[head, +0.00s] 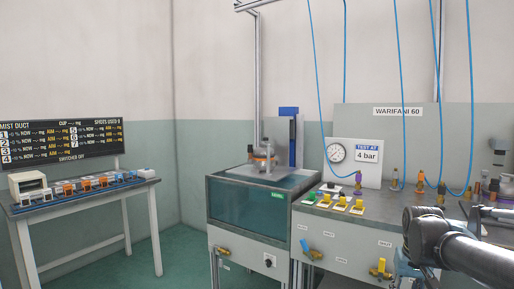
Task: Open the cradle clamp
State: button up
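A grey compressor-like body with an orange band (263,153) sits on top of the glass-sided tank (243,206), in front of a dark upright post with a blue part (291,138). The cradle and its clamp appear to be there, but they are too small to tell apart or to say whether the clamp is open or shut. My arm reaches in from the lower right, far from the tank. A dark jaw-like part at the right edge (482,214) may be my gripper; it is partly hidden by my arm, and its opening cannot be made out.
A table (145,184) with small coloured blocks stands at left below a display board (60,141). Green floor between them is clear.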

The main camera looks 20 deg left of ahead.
aim_at(266, 139)
jog(key=u, duration=0.5)
jog(key=k, duration=1.05)
jog(key=u, duration=0.9)
jog(key=i, duration=2)
jog(key=z, duration=0.6)
jog(key=i, duration=0.5)
jog(key=z, duration=0.3)
